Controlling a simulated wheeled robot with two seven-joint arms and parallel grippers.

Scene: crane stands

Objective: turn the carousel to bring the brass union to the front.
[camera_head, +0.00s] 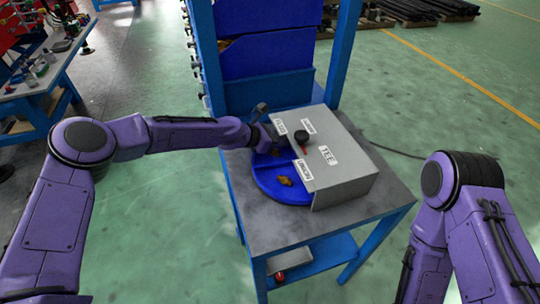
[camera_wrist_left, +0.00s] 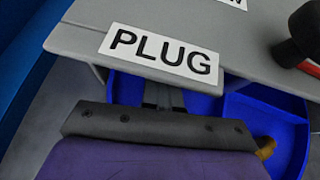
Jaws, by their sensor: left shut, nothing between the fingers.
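The blue carousel (camera_head: 272,188) sits on the grey table, partly under a grey cover (camera_head: 345,165). A brass-coloured piece (camera_head: 285,181) lies in its open front part; I cannot tell if it is the union. A brass-coloured piece also shows at the right in the left wrist view (camera_wrist_left: 266,147), partly hidden by my gripper. A black knob (camera_head: 301,136) stands on the cover. My left gripper (camera_head: 272,140) is shut and empty at the cover's left edge, over the blue carousel, beside the PLUG label (camera_wrist_left: 162,50). My right gripper is out of view.
The grey table (camera_head: 275,230) has a blue frame with blue bins (camera_head: 265,50) behind it. More labels (camera_head: 305,169) are on the cover. The table's front strip is bare. A workbench with clutter (camera_head: 35,95) stands at far left.

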